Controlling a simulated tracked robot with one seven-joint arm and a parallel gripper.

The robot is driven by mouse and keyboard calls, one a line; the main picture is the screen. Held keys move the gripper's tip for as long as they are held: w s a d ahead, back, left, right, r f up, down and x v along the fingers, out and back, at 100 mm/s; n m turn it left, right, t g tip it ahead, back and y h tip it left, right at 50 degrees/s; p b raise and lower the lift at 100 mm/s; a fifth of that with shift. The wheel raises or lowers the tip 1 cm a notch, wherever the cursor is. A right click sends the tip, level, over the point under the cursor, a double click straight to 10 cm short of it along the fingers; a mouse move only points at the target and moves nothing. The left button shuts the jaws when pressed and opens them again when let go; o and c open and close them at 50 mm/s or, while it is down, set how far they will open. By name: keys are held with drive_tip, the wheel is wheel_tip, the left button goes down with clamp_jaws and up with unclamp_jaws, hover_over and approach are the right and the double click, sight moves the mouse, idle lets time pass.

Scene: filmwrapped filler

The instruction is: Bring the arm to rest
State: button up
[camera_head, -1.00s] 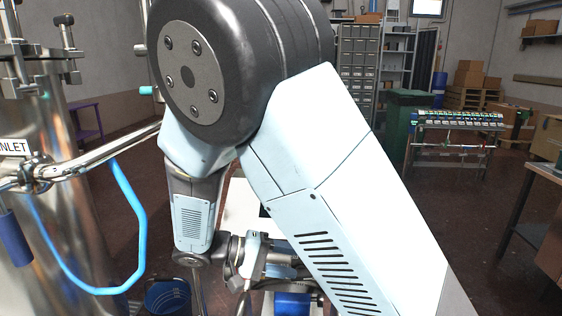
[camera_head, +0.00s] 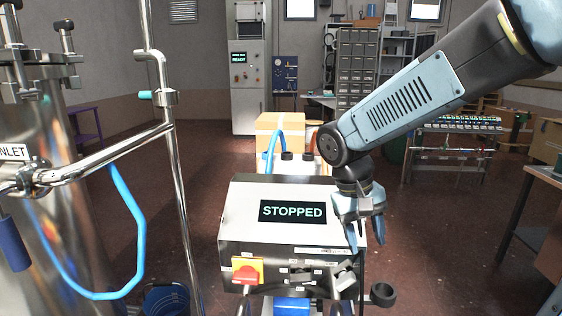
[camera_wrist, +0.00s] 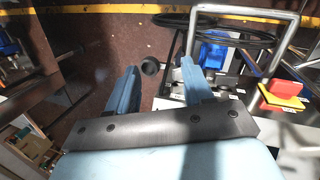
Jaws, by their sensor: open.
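My gripper (camera_head: 366,232) hangs at the right front corner of a metal control box, fingers pointing down. Its two blue fingers stand apart with nothing between them, as the wrist view (camera_wrist: 158,88) also shows. The control box (camera_head: 235,208) has a dark screen (camera_head: 292,211) that reads STOPPED. A red and yellow switch (camera_head: 247,272) is on its front left, and it also shows in the wrist view (camera_wrist: 281,92). I cannot tell whether a finger touches the box. My arm reaches in from the upper right.
A steel tank (camera_head: 75,200) with pipes and a blue hose (camera_head: 138,245) stands at the left. A blue bucket (camera_head: 167,300) is on the floor beside it. A cardboard box (camera_head: 282,128) is behind the control box. A bench (camera_head: 545,175) stands at the right. Floor is clear between.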

drive_tip(key=s+d+r+m+t+y, duration=0.1)
drive_tip(key=s+d+r+t+y, duration=0.2)
drive_tip(key=s+d+r+t, duration=0.3)
wheel_tip(320, 180, up, 3)
drive_tip(key=shift+s+d+f+t, duration=0.1)
drive_tip(key=shift+s+d+t, duration=0.15)
drive_tip(key=shift+s, duration=0.25)
idle(0.7)
drive_tip(key=shift+c, duration=0.8)
drive_tip(key=shift+a, duration=0.1)
